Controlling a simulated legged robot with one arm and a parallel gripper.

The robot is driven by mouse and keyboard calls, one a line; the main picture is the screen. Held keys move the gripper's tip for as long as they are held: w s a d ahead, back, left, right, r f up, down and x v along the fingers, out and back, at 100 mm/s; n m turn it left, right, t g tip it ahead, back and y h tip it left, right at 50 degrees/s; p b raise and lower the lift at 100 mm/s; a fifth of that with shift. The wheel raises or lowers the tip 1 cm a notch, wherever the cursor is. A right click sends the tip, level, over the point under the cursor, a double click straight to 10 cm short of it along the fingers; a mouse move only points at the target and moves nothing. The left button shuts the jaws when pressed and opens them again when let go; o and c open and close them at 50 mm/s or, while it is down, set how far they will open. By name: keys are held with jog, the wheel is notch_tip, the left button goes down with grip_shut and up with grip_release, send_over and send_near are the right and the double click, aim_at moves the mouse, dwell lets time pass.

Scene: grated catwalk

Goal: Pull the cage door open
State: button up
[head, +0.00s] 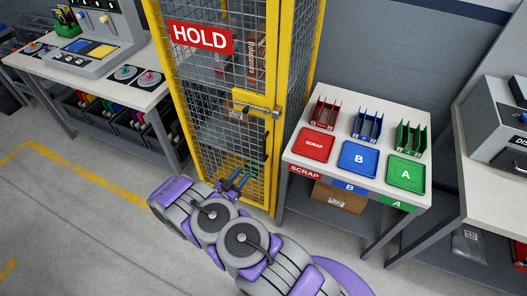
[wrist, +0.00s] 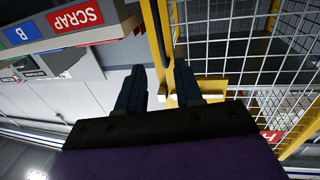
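The cage door (head: 225,130) is wire mesh in a yellow frame with a red HOLD sign (head: 200,37), and it looks closed. A yellow latch plate with a metal bar (head: 262,108) sits at its right edge, and a dark upright handle (head: 266,146) is below it. My gripper (head: 234,180) is in front of the lower door, below and left of the handle. In the wrist view, its two dark blue fingers (wrist: 159,68) stand apart with nothing clearly held. Yellow latch parts (wrist: 208,88) and the mesh (wrist: 235,45) show beyond them. Contact with the door is not visible.
A table with red, blue and green trays (head: 358,158) stands close to the right of the cage. A workbench (head: 95,75) with devices is on the left. A grey machine (head: 495,125) is at far right. The floor (head: 75,225) in front left is clear.

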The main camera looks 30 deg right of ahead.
jog(key=b, duration=0.3)
send_over(264, 160)
jog(key=shift+w+d, duration=0.15)
jog(key=shift+w, duration=0.15)
grip_shut()
dwell(0.4)
